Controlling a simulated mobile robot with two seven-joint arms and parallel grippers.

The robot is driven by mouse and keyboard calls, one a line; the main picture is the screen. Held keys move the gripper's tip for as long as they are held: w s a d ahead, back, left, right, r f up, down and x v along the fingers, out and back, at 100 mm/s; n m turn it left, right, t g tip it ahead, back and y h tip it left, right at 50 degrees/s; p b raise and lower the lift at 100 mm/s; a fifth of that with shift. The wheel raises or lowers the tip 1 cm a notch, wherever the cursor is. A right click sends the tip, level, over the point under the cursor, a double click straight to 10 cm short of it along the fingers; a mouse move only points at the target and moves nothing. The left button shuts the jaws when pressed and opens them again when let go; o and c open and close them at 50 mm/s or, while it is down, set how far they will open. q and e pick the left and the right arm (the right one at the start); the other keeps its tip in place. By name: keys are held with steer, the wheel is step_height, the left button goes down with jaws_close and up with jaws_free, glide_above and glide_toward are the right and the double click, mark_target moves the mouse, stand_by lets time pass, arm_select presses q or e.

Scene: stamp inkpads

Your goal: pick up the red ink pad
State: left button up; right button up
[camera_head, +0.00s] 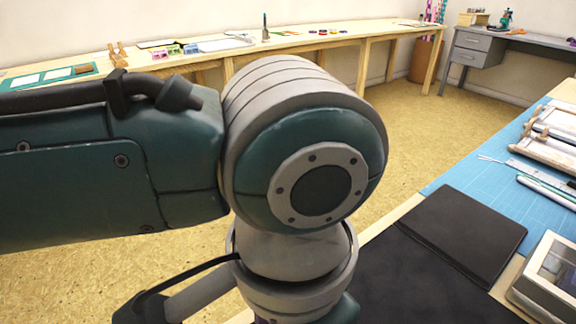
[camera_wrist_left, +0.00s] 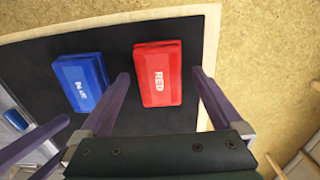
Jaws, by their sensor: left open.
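The red ink pad (camera_wrist_left: 158,74) lies on a black mat (camera_wrist_left: 30,75) in the left wrist view, its white RED label facing up. My left gripper (camera_wrist_left: 160,76) is open, one finger to each side of the red pad in the picture. I cannot tell whether the fingertips are above the pad or down beside it. The blue ink pad (camera_wrist_left: 79,82) lies left of the left finger, apart from the red one. In the head view my own arm covers the middle, and both pads and the left gripper are hidden.
The mat lies near the table's pale wooden edge (camera_wrist_left: 110,19). In the head view a black flat case (camera_head: 462,235), a framed box (camera_head: 550,275) and a blue cutting mat (camera_head: 500,150) lie at right. A long wooden bench (camera_head: 330,42) runs along the back wall.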

arm_select(q)
steer(key=c, duration=1.4)
steer(key=shift+r, duration=0.1)
